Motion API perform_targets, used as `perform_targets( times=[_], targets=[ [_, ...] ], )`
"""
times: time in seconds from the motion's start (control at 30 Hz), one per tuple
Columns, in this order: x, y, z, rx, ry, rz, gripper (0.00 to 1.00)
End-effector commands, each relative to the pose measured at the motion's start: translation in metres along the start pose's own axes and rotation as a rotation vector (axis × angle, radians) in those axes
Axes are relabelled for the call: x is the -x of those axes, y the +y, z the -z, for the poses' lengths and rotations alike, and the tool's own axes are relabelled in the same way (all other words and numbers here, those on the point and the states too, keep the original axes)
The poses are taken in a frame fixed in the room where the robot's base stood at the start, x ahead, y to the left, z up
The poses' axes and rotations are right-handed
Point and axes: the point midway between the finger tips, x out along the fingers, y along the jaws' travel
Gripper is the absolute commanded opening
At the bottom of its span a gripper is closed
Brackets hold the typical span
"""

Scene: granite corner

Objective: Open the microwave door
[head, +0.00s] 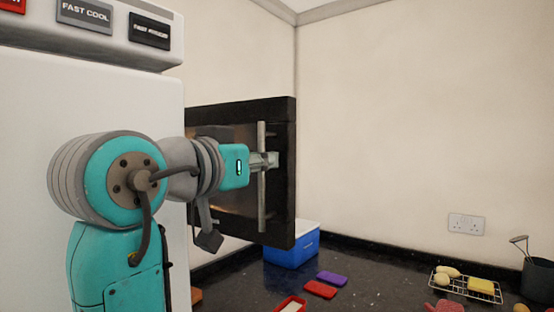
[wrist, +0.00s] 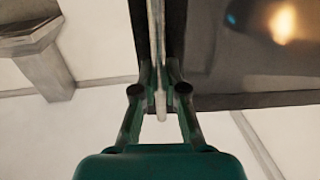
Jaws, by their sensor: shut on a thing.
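The microwave's dark door (head: 278,215) shows past the right edge of a white appliance in the head view. It has a glossy window and a long vertical metal handle (head: 262,205). My gripper (head: 268,160) is at the handle, a little above its middle. In the wrist view, my gripper's two fingers (wrist: 160,88) are closed on either side of the handle (wrist: 157,40), with the dark door (wrist: 225,100) behind and to the right. The microwave's body is hidden, and I cannot tell how far the door stands open.
The white appliance (head: 60,90) stands close on the left. Below the door, a blue cooler box (head: 292,252) sits on the dark counter (head: 375,265). Red (head: 320,290) and purple (head: 332,278) flat items, a wire rack (head: 450,290) and a dark pot (head: 538,281) lie further right.

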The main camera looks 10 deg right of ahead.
Motion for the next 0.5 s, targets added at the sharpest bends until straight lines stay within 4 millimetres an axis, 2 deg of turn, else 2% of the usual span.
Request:
perform_targets(
  times=[0.2,0.5],
  targets=[
    [0.014,-0.004,0.001,-0.001,0.003,0.007,0.0],
    [0.016,-0.004,0.001,0.0,0.003,0.006,0.0]
  ],
)
